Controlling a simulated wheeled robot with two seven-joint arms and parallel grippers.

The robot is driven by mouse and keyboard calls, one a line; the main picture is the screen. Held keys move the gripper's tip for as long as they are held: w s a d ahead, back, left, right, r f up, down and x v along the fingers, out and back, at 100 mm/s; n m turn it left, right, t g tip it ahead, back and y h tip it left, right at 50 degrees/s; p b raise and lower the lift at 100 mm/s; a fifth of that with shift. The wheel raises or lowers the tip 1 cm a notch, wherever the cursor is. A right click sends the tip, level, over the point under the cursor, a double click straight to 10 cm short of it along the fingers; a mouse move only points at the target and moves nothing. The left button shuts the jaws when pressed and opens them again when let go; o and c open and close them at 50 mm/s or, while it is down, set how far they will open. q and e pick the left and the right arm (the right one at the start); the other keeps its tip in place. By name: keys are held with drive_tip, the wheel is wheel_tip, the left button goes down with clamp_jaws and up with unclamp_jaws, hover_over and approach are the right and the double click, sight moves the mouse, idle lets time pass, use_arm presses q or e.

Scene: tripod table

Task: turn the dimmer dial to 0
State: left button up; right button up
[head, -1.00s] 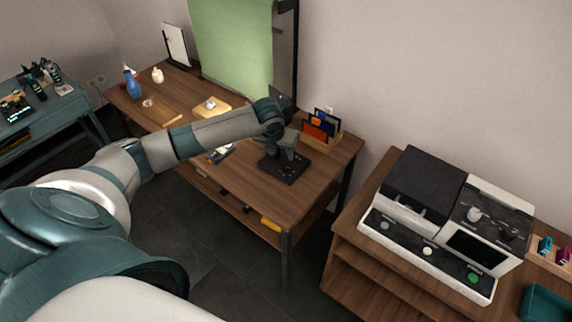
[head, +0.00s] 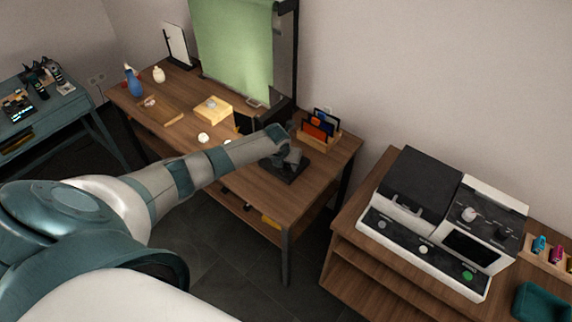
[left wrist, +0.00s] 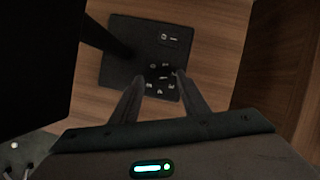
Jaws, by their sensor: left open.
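A black base plate (head: 291,176) lies on the wooden table, and in the left wrist view the plate (left wrist: 118,70) carries white markings and a dark pole. A small dark round shape, apparently the dimmer dial (left wrist: 160,73), sits amid those markings; its setting is too dark to read. My left gripper (head: 289,160) is over the plate in the head view and hides part of it. In the left wrist view my left gripper (left wrist: 160,78) is open, its fingertips on either side of the dial in the picture. I cannot tell whether they touch it. My right gripper is not in view.
The wooden table (head: 262,195) also holds an organizer with coloured cards (head: 318,130), a yellowish block (head: 213,109) and a blue bottle (head: 132,83). A green backdrop (head: 235,45) stands behind. A black and white machine (head: 425,248) is on a separate cabinet at the right.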

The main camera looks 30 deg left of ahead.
use_arm(q)
drive_tip(key=shift+w+f, duration=0.15)
drive_tip(key=shift+f, duration=0.25)
clamp_jaws()
